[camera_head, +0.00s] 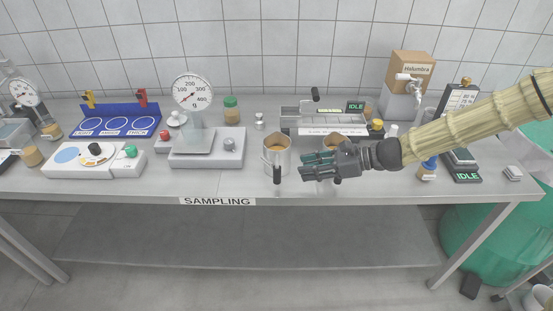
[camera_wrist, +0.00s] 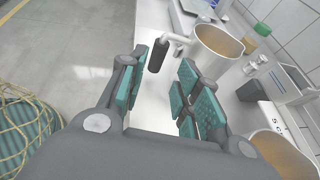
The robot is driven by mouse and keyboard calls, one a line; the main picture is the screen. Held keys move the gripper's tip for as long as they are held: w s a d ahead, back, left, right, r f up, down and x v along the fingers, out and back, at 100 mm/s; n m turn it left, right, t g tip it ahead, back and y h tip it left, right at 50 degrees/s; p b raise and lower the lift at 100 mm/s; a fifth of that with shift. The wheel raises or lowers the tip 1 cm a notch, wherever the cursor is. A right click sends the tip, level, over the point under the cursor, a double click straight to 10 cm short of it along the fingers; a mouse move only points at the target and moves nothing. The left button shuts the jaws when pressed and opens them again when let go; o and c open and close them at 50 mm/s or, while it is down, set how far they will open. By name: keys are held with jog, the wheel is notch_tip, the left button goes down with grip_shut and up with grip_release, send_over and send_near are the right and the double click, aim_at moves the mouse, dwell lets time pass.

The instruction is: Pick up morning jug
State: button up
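A metal jug (camera_head: 277,150) with tan contents stands near the front edge of the steel table. Its handle with a black grip points forward; in the wrist view the jug (camera_wrist: 215,50) and its black grip (camera_wrist: 158,55) lie ahead of the fingers. A second vessel with tan contents (camera_head: 335,141) is partly hidden behind my gripper; in the wrist view it shows at the lower right (camera_wrist: 282,158). No readable label tells which is the morning jug. My gripper (camera_head: 312,166) is just right of the first jug. Its teal-padded fingers (camera_wrist: 163,78) are apart and empty.
A scale with a round dial (camera_head: 192,92) and a green-lidded jar (camera_head: 231,110) stand left of the jug. A tray device (camera_head: 325,118) is behind. A box dispenser with a tap (camera_head: 411,72) is at the back right. The table front (camera_head: 330,190) is clear.

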aim_at(277, 172)
jog(key=shift+p+x, duration=0.3)
jog(key=shift+x, duration=1.95)
jog(key=shift+p+x, duration=0.5)
jog(key=shift+x, duration=2.55)
jog(key=shift+d+f, duration=0.15)
jog(key=shift+f, duration=0.05)
jog(key=shift+r, duration=0.1)
grip_shut()
